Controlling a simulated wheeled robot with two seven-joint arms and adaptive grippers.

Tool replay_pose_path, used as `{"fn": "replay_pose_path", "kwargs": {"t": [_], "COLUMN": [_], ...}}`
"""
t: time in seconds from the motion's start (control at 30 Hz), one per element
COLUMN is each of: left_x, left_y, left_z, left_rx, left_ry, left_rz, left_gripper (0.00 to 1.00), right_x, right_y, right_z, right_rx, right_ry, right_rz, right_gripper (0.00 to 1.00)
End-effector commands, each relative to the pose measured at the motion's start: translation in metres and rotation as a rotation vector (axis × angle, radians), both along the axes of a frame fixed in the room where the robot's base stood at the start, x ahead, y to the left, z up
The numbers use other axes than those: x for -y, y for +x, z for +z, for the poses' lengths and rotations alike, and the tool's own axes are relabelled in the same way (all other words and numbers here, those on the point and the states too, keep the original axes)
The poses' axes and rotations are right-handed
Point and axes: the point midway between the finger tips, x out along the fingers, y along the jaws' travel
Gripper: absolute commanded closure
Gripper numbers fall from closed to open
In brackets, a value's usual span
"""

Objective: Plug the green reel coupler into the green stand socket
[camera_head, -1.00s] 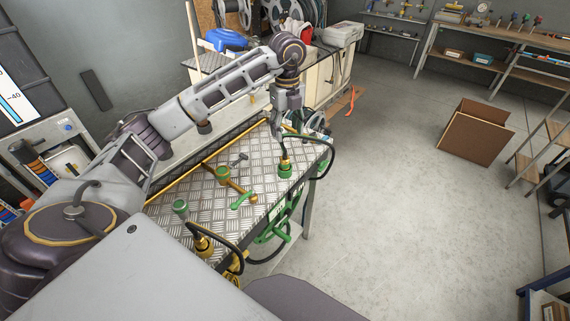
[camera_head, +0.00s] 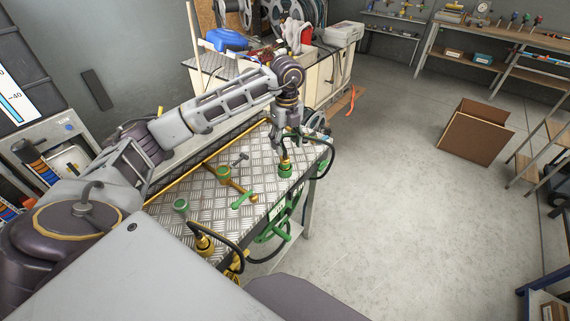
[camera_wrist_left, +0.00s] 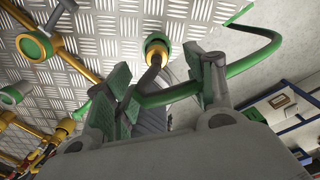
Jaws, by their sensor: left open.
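The reel coupler (camera_head: 285,164), yellow-banded with a green lower part, stands upright at a green fitting at the right end of the metal-plate table (camera_head: 205,190). I cannot tell how deep it sits. In the left wrist view it is the yellow body with a green ring (camera_wrist_left: 157,47). A dark hose leaves its top, turns green and curves away right. My left gripper (camera_head: 286,146) is just above the coupler, open, its green-padded fingers (camera_wrist_left: 160,72) on either side of the hose. My right gripper is not in view.
A green-topped fitting (camera_head: 224,173) on a yellow pipe and a green cup (camera_head: 181,206) stand further left. A yellow coupler (camera_head: 203,244) with a black hose is at the near edge. A brown box (camera_head: 476,138) lies on the open floor right.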

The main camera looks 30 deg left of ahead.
Motion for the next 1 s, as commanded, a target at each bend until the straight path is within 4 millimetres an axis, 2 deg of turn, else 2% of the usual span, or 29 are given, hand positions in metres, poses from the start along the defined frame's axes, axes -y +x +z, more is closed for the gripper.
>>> {"fn": "replay_pose_path", "kwargs": {"t": [0.1,0.23,0.77,1.0], "left_x": [0.000,0.000,0.000,-0.003], "left_y": [0.000,0.000,-0.001,-0.003], "left_z": [-0.015,-0.026,-0.033,-0.051], "left_rx": [-0.002,0.000,-0.001,-0.003], "left_ry": [0.000,0.000,0.000,0.000], "left_rz": [0.000,0.000,-0.001,-0.001], "left_gripper": [0.45,0.45,0.45,0.45], "right_x": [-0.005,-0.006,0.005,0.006], "right_y": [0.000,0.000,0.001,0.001], "right_z": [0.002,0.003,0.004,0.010], "right_rx": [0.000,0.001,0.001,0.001], "right_ry": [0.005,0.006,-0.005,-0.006], "right_rz": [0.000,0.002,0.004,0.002], "right_gripper": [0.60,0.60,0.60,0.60]}}
